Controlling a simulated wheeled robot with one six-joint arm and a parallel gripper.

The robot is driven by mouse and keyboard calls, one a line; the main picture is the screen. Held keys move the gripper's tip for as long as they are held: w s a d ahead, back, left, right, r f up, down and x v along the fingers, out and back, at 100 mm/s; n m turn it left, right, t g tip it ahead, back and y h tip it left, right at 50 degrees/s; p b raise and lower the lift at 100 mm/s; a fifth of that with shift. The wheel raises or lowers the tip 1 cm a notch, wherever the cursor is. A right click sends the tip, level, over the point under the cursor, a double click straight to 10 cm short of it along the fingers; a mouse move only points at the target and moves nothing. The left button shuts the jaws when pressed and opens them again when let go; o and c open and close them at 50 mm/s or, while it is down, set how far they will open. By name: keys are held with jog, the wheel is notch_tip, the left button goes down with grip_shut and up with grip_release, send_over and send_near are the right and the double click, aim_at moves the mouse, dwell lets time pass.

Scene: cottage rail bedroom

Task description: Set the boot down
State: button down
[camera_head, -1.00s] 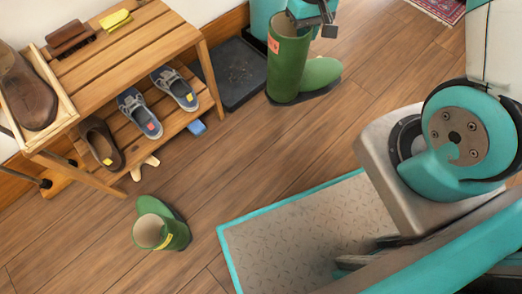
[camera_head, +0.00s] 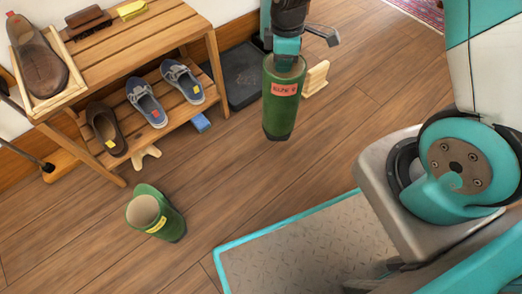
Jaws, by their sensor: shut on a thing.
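A green boot (camera_head: 282,108) with a red label hangs upright below my gripper (camera_head: 288,58), near the top middle of the head view. My gripper is shut on the rim of its shaft. The fingertips are partly hidden by the boot's opening. Whether its sole touches the floor cannot be told from this view. A second green boot (camera_head: 166,222) with a yellow label stands on the wooden floor at lower left, with its opening facing up.
A wooden shoe bench (camera_head: 150,45) stands at upper left, with several shoes on its lower shelf. A black tray (camera_head: 240,80) lies behind the held boot, and a small wooden block (camera_head: 316,78) stands right of it. Bare floor (camera_head: 240,175) lies between the two boots.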

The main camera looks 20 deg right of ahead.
jog(key=a+f+n+b, duration=0.3)
jog(key=f+n+b, duration=0.5)
jog(key=f, duration=1.5)
jog(key=b, duration=0.5)
jog(key=shift+w+a+f, duration=0.2)
jog(key=shift+w, duration=0.05)
jog(key=c, duration=1.2)
grip_release()
jog(key=shift+f+b, duration=0.15)
jog(key=shift+b, duration=0.15)
